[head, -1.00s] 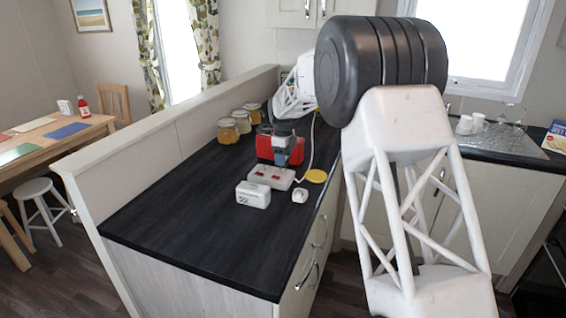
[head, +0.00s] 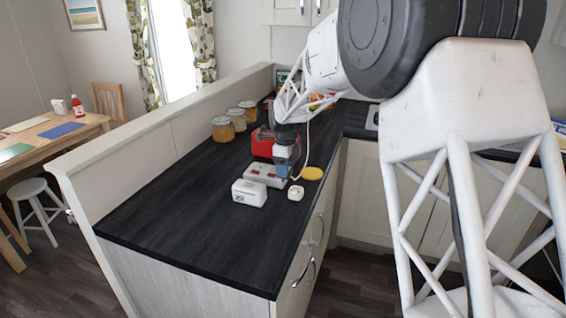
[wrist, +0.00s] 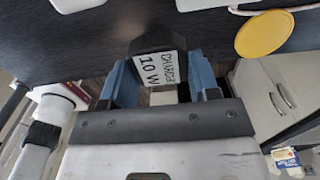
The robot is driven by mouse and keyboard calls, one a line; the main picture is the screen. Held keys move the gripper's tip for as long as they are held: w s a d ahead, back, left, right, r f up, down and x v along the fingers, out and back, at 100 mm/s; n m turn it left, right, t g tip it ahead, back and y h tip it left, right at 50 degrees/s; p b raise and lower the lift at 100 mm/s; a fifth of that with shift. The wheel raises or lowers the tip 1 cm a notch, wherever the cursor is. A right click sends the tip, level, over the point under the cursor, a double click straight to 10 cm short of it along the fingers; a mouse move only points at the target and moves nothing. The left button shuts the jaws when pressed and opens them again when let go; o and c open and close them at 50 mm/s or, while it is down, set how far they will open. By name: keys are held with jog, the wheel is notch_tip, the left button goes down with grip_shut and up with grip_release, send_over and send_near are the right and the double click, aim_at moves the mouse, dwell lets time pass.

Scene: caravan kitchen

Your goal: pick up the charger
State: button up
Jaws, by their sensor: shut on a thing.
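In the wrist view the charger (wrist: 158,68) is a dark block with a white label reading "CHARGER 10 W". It sits between the blue fingers of my gripper (wrist: 160,82), which is shut on it. In the head view my gripper (head: 285,172) is over the dark counter, by the white power strip (head: 262,177) and left of the yellow disc (head: 312,173). The charger cannot be made out clearly there, and its clearance from the counter is hard to judge.
A white box (head: 249,193) and a white plug (head: 296,193) lie in front of the strip. A red object (head: 262,143) and several jars (head: 222,129) stand behind. The yellow disc also shows in the wrist view (wrist: 264,34). The counter's front (head: 190,235) is clear.

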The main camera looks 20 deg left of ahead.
jog(key=shift+s+d+r, duration=0.1)
jog(key=shift+s+d, duration=0.45)
jog(key=shift+s, duration=0.35)
jog(key=shift+s+d+r, duration=0.1)
jog(key=shift+s+d, duration=0.45)
jog(key=shift+s, duration=0.35)
jog(key=shift+w+d, duration=0.1)
jog(key=w+d+f, duration=0.1)
jog(key=w+d, duration=0.4)
jog(key=d, duration=0.4)
jog(key=shift+w+d, duration=0.15)
jog(key=shift+d, duration=0.25)
jog(key=shift+w, duration=0.1)
send_over(313, 173)
jog(key=shift+f, duration=0.75)
jog(key=shift+f, duration=0.15)
jog(key=shift+f, duration=1.65)
